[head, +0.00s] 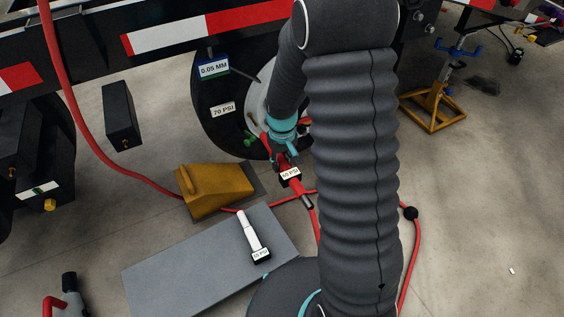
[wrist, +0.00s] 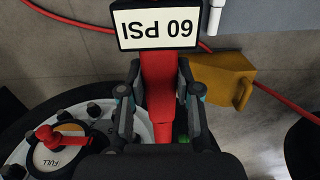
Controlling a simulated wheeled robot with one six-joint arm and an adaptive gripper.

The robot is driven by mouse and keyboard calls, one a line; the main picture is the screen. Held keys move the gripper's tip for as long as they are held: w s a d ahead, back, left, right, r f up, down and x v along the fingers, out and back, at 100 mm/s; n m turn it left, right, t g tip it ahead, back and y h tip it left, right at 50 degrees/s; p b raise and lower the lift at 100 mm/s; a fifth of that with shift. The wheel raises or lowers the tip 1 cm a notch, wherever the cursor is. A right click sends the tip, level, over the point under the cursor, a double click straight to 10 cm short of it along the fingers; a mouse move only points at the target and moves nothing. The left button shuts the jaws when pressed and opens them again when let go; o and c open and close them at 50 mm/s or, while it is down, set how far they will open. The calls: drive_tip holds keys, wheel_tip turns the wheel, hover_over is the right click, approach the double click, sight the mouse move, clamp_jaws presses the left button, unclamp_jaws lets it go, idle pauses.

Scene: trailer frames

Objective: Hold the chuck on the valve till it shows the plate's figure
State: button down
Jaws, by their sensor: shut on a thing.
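My gripper (head: 286,160) is shut on the red chuck (wrist: 160,85), beside the wheel; the wrist view shows my gripper's fingers (wrist: 158,108) on both sides of it. The chuck's display (wrist: 157,29) is upside down in the wrist view and reads 60 PSI. The plate (head: 223,109) on the dark tyre (head: 207,125) appears to read 70 PSI. The chuck's tip and the valve are hidden, so I cannot tell whether they touch. A green piece (head: 250,139) shows at the wheel, left of my gripper.
A yellow chock (head: 215,190) stands by the tyre. A white gauge (head: 250,232) lies on the grey mat (head: 180,270). The red hose (head: 90,145) crosses the floor. A red lever (wrist: 62,138) sits on the hub dial. A yellow jack stand (head: 435,105) is at right.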

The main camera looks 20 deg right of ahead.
drive_tip(key=shift+w+a, duration=0.2)
drive_tip(key=shift+w, duration=0.85)
drive_tip(key=shift+w+a, duration=0.2)
drive_tip(key=shift+w, duration=0.85)
drive_tip(key=shift+w+a+r+p, duration=0.1)
drive_tip(key=shift+w+p, duration=0.05)
drive_tip(key=shift+w, duration=0.4)
drive_tip(key=shift+w+a+p, duration=0.1)
drive_tip(key=shift+w+p, duration=0.05)
drive_tip(key=shift+w, duration=0.4)
idle(3.7)
drive_tip(key=shift+s, duration=0.2)
drive_tip(key=shift+s+d+b, duration=0.15)
drive_tip(key=shift+s+d, duration=0.1)
drive_tip(key=shift+s, duration=0.9)
drive_tip(key=shift+s+d+b, duration=0.15)
drive_tip(key=shift+s+d, duration=0.05)
drive_tip(key=shift+s, duration=0.9)
drive_tip(key=shift+s+d+b, duration=0.15)
drive_tip(key=shift+s+d, duration=0.1)
drive_tip(key=shift+s, duration=0.9)
